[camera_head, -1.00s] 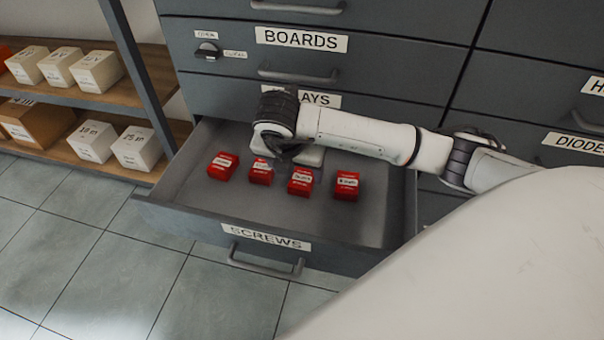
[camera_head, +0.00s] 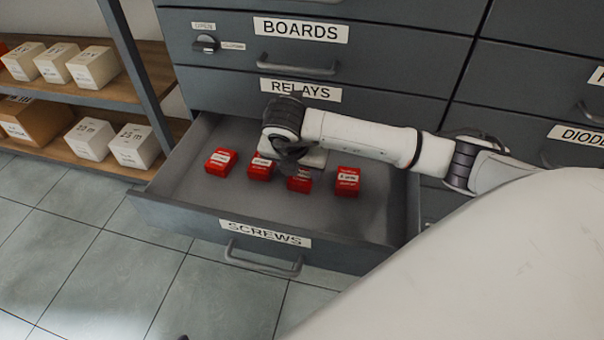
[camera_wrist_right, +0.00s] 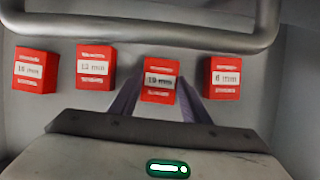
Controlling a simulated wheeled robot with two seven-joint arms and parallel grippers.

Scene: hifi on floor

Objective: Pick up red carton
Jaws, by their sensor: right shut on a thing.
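Several red cartons with white labels stand in a row in the open grey drawer labelled SCREWS (camera_head: 175,205). My right gripper (camera_head: 300,173) is shut on the third carton from the left (camera_head: 299,185), whose top is partly hidden by the gripper in the head view. In the right wrist view this carton (camera_wrist_right: 160,80) sits between the two fingers, and its label seems to read 10 mm. The other cartons are the far-left one (camera_head: 220,162), the second one (camera_head: 260,170) beside the gripper, and the right one (camera_head: 347,181). My left gripper is not in view.
Closed drawers labelled BOARDS (camera_head: 301,30) and RELAYS (camera_head: 300,90) rise behind the open one. A shelf (camera_head: 155,85) with white boxes and a brown box stands at the left. The drawer floor right of the cartons is clear, as is the tiled floor in front.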

